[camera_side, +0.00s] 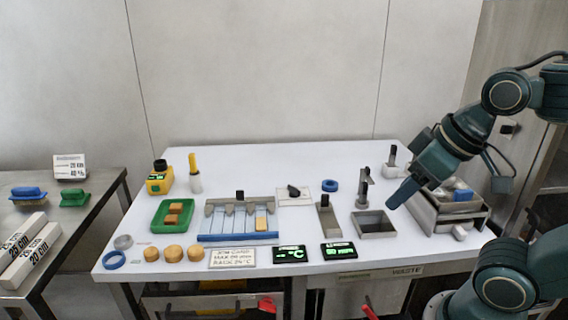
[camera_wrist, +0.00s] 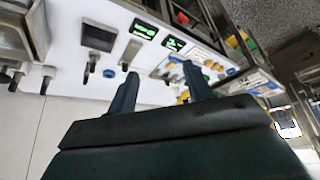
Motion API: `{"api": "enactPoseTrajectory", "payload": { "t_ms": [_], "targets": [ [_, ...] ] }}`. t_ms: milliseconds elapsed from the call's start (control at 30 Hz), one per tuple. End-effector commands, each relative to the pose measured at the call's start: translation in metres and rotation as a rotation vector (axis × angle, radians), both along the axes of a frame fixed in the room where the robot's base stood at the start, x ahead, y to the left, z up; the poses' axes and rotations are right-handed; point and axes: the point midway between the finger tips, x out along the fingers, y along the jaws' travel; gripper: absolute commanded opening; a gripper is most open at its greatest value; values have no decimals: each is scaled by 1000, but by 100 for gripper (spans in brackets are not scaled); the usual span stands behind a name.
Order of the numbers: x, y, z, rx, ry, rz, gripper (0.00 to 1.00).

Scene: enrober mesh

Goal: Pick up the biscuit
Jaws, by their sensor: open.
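Several round tan biscuit-like pieces (camera_side: 173,253) lie in a row at the front left of the white table in the side view. Which piece is the biscuit, I cannot tell for sure. My gripper (camera_side: 397,196) is above the right side of the table, far from all of them. In the wrist view my gripper (camera_wrist: 160,88) has its two fingers apart with nothing held between them.
An empty grey bin (camera_side: 374,225) stands near my gripper, with a metal post (camera_side: 364,187) behind it. A metal box (camera_side: 450,212) with items stands at the right edge. Two black displays (camera_side: 290,255) lie along the front.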

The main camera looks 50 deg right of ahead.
Motion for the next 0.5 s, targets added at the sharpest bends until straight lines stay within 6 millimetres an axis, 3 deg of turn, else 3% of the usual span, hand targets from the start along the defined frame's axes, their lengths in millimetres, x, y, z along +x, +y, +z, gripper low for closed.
{"api": "enactPoseTrajectory", "payload": {
  "t_ms": [267, 500],
  "targets": [
    [6, 0, 3, 7, 9, -12, 51],
    [32, 0, 15, 37, 54, -71, 51]
  ]
}}
